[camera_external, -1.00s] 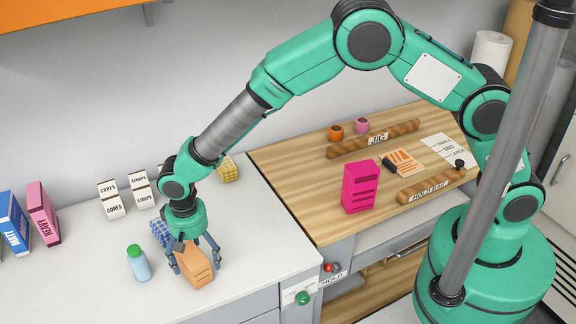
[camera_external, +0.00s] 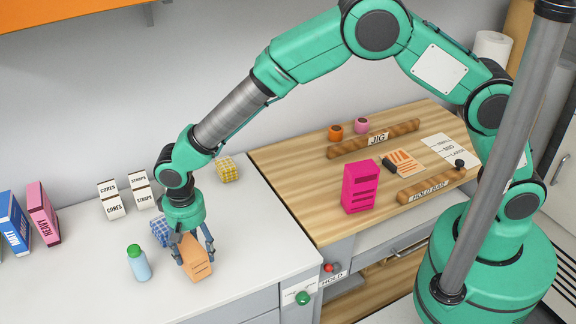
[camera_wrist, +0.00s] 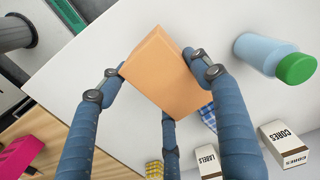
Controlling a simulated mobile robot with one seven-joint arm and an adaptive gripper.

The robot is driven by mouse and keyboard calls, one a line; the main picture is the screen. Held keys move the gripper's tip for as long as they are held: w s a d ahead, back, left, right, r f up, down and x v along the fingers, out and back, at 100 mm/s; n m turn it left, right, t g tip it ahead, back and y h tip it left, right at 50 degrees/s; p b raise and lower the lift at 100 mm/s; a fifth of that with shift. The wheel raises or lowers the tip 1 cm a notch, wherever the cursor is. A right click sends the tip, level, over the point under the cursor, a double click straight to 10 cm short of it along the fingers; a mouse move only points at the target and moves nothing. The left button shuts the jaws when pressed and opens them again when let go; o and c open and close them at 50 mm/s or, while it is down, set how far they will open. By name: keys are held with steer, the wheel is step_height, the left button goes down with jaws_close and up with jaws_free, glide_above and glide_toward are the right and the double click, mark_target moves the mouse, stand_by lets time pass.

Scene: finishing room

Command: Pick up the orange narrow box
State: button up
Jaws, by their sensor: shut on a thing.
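The orange narrow box (camera_external: 196,262) is between the fingers of my gripper (camera_external: 194,254) over the white counter, near its front edge. In the wrist view the orange box (camera_wrist: 165,72) shows a plain face, and the fingers of my gripper (camera_wrist: 150,82) press on it from both sides. The box is tilted in the external view. I cannot tell clearly whether its lower edge touches the counter. My fingers hide part of its sides.
A blue bottle with a green cap (camera_external: 139,264) stands close left of the box. A blue checked block (camera_external: 160,232) is just behind it. White boxes (camera_external: 112,199), a yellow checked block (camera_external: 227,170) and a magenta box (camera_external: 360,187) stand farther off. The counter's front is clear.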

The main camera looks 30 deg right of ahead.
steer(key=s+d+r+p, duration=0.1)
steer(key=s+d, duration=0.7)
steer(key=d, duration=0.5)
steer(key=shift+s+d+r+p, duration=0.15)
steer(key=shift+d+r+p, duration=0.2)
steer(key=shift+d+p, duration=0.05)
